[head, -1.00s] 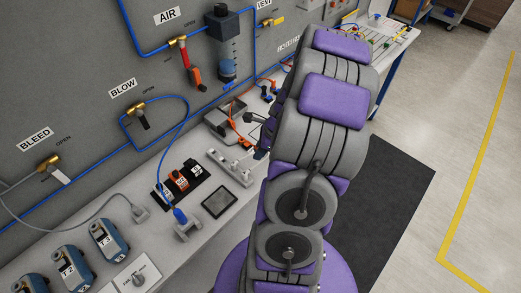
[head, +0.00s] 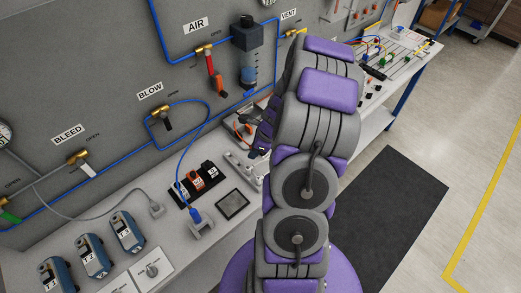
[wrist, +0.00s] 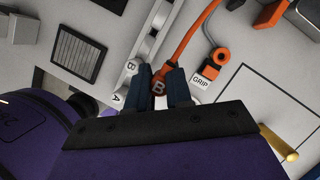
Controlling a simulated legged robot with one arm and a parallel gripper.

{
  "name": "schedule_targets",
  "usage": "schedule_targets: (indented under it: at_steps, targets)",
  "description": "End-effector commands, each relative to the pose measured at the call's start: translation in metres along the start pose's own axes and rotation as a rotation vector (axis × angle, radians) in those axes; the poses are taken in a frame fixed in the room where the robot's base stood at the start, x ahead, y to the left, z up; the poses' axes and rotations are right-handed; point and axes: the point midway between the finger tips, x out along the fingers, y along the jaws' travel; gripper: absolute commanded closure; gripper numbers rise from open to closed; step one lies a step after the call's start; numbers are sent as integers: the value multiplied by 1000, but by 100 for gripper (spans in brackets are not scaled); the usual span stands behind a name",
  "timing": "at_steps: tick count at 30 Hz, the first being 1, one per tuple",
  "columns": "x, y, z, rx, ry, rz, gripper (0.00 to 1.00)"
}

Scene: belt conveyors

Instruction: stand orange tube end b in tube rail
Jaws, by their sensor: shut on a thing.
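The orange tube (wrist: 202,22) runs up from there. The pale tube rail (wrist: 150,42) lies just left of the gripper, with places marked B and A at its lower end. The held end is beside the B mark; whether it touches the rail cannot be told. The rail also shows in the head view (head: 240,168), left of my arm. The held end is hidden there.
An orange fitting with a GRIP label (wrist: 207,72) is right of the gripper. A dark ribbed plate (wrist: 78,54) lies left of the rail. In the head view, blue-fronted boxes (head: 91,256) line the bench. A blue hose (head: 185,148) hangs down to a grey block.

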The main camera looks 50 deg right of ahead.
Motion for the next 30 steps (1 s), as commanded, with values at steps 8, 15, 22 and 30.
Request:
schedule_targets:
  at_steps: [8, 15, 22, 30]
  targets:
    - [7, -6, 21, -1, 0, 2, 100]
    - [14, -11, 39, -2, -1, 3, 100]
    - [22, -15, 55, 0, 0, 6, 100]
    - [28, -22, 75, -2, -1, 2, 100]
